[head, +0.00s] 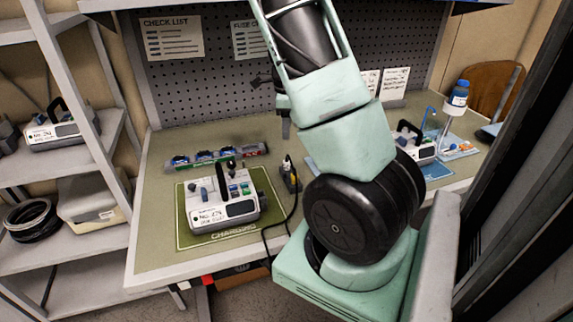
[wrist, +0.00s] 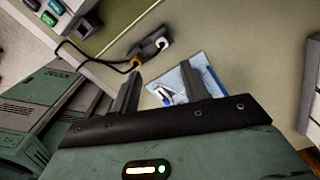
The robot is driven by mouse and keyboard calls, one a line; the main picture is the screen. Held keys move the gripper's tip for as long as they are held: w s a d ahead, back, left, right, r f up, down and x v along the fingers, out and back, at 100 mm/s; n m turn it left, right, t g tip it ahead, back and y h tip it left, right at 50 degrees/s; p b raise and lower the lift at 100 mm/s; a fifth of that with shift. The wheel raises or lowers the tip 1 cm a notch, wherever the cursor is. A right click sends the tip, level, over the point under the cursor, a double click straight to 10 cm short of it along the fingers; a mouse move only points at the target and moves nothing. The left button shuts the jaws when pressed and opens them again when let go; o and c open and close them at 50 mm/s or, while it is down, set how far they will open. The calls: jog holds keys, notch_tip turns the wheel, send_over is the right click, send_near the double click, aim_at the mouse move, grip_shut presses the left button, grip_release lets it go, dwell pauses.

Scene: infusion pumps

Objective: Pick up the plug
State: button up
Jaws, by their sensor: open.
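The plug (wrist: 149,47) is a dark block with a pale end and a yellow collar where its black cable joins. It lies on the table; in the head view the plug (head: 290,176) is to the right of the pump on the charging mat. My gripper (wrist: 160,78) is open, with nothing held between its fingers. In the wrist view the plug lies beyond the left fingertip, apart from it. In the head view my arm covers the table right of the plug, and the fingers are hard to make out.
An infusion pump (head: 222,207) stands on the green charging mat (head: 194,240). A rack of small parts (head: 216,156) lies behind it. A second pump (head: 424,153) and a blue-capped bottle (head: 459,93) are at the right. The cable hangs over the table's front edge. A pegboard (head: 190,85) closes the back.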

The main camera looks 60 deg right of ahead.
aim_at(287, 158)
notch_tip(287, 158, down, 8)
jog(key=shift+r, duration=0.15)
jog(key=shift+w+d+f+p, duration=0.15)
jog(key=shift+f+p, duration=0.5)
jog(key=shift+f, duration=1.95)
grip_shut()
